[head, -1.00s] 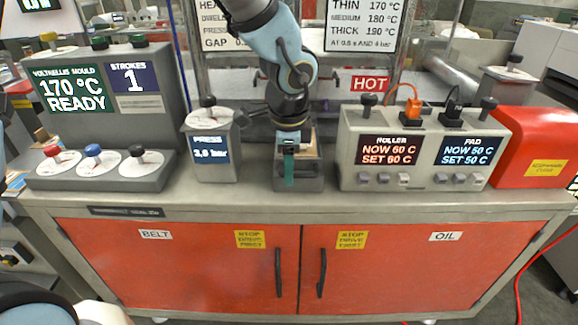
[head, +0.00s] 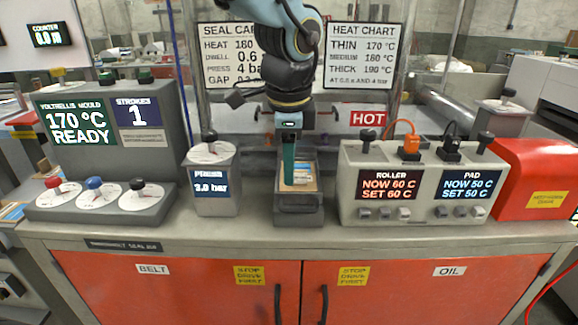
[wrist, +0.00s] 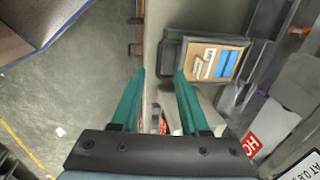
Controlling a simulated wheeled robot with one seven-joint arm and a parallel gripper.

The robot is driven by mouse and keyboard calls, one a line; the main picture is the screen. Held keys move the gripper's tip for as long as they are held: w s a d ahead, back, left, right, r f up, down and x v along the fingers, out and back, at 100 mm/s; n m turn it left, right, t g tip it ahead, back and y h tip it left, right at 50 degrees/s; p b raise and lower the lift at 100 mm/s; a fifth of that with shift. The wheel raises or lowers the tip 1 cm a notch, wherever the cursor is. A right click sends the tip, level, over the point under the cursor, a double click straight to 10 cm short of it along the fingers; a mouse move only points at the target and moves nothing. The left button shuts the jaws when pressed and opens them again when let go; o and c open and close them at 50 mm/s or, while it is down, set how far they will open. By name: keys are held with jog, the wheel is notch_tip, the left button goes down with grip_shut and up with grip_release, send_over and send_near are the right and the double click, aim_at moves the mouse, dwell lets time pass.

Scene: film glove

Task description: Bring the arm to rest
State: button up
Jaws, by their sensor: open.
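My gripper (head: 288,179) hangs from my arm above the middle of the grey counter (head: 255,228), pointing down. In the wrist view its two green fingers (wrist: 156,92) stand apart with nothing between them. Just behind and below the fingers in the head view is a small grey tray (head: 298,203). The tray holds a brown board with blue and white pieces (head: 305,173), which also shows in the wrist view (wrist: 215,62). The gripper partly hides the tray in the head view.
Left of the tray stand a press box (head: 213,187) reading 3.0 bar and a mould panel (head: 105,130) with three knobs. On the right are a roller and pad control box (head: 415,185) and a red machine (head: 540,180). Signs hang behind. Red cabinet doors (head: 200,285) are below.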

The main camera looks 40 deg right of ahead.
jog(key=shift+w, duration=0.1)
jog(key=w+a+f+n+y, duration=0.1)
jog(key=w+a+f+n, duration=0.1)
jog(key=w+a+n, duration=0.6)
jog(key=w+a+f+n, duration=0.25)
jog(key=w+a, duration=0.25)
jog(key=a, duration=0.4)
jog(key=w+a+f+n, duration=0.1)
jog(key=a+f+n, duration=0.1)
jog(key=a+n, duration=1.2)
jog(key=a, duration=0.7)
jog(key=shift+a+f, duration=0.15)
jog(key=shift+f, duration=0.15)
jog(key=shift+w, duration=0.15)
